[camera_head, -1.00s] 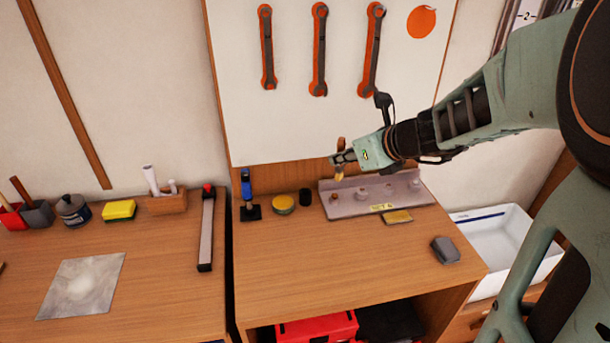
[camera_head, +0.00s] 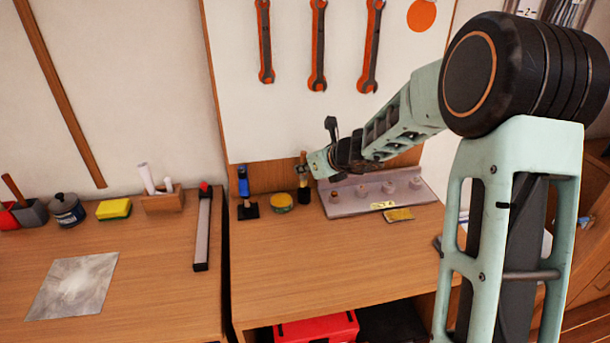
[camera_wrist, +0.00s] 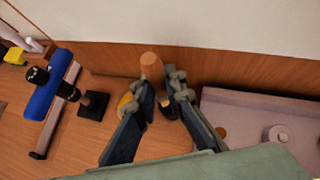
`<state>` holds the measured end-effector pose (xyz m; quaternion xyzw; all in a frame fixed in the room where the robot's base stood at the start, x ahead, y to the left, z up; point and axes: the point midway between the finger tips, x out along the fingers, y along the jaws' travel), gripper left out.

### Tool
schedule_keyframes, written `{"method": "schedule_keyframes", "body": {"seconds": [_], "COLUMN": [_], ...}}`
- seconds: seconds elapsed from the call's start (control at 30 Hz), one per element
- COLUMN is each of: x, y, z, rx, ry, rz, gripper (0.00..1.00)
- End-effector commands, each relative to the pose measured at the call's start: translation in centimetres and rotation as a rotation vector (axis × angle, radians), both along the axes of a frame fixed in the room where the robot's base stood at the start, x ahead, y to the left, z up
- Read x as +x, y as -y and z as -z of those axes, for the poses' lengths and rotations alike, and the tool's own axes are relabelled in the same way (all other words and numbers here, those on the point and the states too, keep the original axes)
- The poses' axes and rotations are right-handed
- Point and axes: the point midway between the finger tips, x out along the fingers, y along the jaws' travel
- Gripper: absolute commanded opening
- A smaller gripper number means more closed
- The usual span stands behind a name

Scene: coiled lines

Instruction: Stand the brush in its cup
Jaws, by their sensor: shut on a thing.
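The brush (camera_head: 303,158) has a wooden handle and is upright in my gripper (camera_head: 306,170). In the wrist view, the handle's round end (camera_wrist: 152,66) stands between the two fingertips (camera_wrist: 162,84), which are shut on it. The small black cup (camera_head: 304,196) stands on the bench directly below the brush. The brush's lower end is at or just above the cup's mouth; I cannot tell whether the bristles are inside. The fingers hide most of the cup in the wrist view.
A yellow-topped tin (camera_head: 281,202) stands close left of the cup, and a blue-handled tool on a black base (camera_head: 244,192) further left. A grey rack with pegs (camera_head: 337,207) is close on the right. The bench front is clear.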

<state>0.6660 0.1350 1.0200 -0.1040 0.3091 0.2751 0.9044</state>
Motion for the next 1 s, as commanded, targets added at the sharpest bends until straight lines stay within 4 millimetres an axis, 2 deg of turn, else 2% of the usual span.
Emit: {"method": "schedule_keyframes", "body": {"seconds": [0.03, 0.1, 0.37, 0.9, 0.93, 1.0], "x": [0.0, 0.0, 0.0, 0.0, 0.0, 0.0], "y": [0.0, 0.1, 0.1, 0.1, 0.1, 0.1], "z": [1.0, 1.2, 1.1, 2.2, 2.2, 2.2], "rx": [0.001, 0.001, 0.0, 0.0, 0.0, 0.0], "ry": [-0.001, 0.001, 0.001, 0.002, 0.001, 0.001], "rz": [0.001, 0.001, 0.001, 0.002, 0.001, 0.001], "gripper": [0.0, 0.0, 0.0, 0.0, 0.13, 0.2]}}
